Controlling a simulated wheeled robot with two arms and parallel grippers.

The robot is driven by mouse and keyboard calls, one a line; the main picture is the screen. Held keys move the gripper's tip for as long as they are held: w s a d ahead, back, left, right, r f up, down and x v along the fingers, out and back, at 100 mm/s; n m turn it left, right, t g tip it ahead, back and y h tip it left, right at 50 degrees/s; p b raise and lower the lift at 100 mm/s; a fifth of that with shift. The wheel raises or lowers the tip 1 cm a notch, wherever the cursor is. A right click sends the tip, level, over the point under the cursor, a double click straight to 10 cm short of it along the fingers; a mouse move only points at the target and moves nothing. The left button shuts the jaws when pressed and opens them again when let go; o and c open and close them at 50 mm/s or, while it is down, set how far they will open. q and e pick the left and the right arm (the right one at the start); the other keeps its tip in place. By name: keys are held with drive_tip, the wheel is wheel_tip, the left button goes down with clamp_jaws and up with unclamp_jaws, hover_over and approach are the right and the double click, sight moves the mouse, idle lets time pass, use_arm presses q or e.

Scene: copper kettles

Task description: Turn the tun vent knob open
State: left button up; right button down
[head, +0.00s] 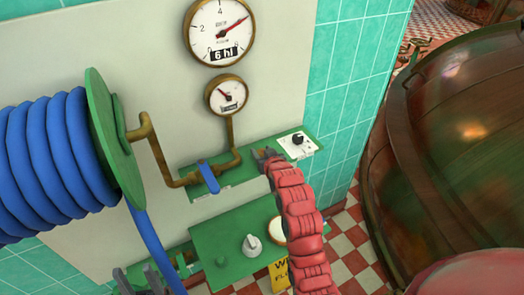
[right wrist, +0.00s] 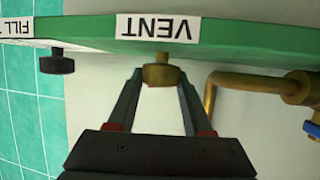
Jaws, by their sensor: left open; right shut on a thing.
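The vent knob (right wrist: 160,73) is a small brass knob below the green panel edge with the upside-down "VENT" label (right wrist: 158,26) in the right wrist view. My right gripper (right wrist: 160,74) is shut on it, with one finger on each side. In the head view my right gripper (head: 266,154) reaches the green wall shelf (head: 240,172) at the end of my red arm, and it hides the knob there. My left gripper (head: 136,277) is open and empty at the lower left of the head view, beside the blue hose.
A black knob (right wrist: 57,62) sits beside the vent knob under a "FILL" label. A brass pipe (right wrist: 212,95) with a blue lever (head: 208,176) is on the other side. A hose reel (head: 112,145), two gauges (head: 219,30) and a large copper vessel (head: 450,140) stand around.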

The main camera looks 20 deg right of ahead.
drive_tip(key=n+y+b, duration=0.1)
drive_tip(key=b, duration=0.2)
drive_tip(key=n+y+b, duration=0.1)
drive_tip(key=y+b, duration=0.1)
drive_tip(key=b, duration=0.1)
drive_tip(key=n+g+y+b, duration=0.1)
drive_tip(key=n+y+b, duration=0.1)
drive_tip(key=b, duration=0.1)
drive_tip(key=shift+d+f, duration=0.15)
drive_tip(key=shift+f, duration=0.2)
drive_tip(key=shift+n+g+y+b, duration=0.3)
drive_tip(key=shift+n+b, duration=0.1)
drive_tip(key=shift+b, duration=0.2)
drive_tip(key=shift+r, duration=0.25)
drive_tip(key=shift+c, duration=1.5)
unclamp_jaws()
drive_tip(key=shift+y, duration=0.3)
drive_tip(key=shift+s+r, duration=0.1)
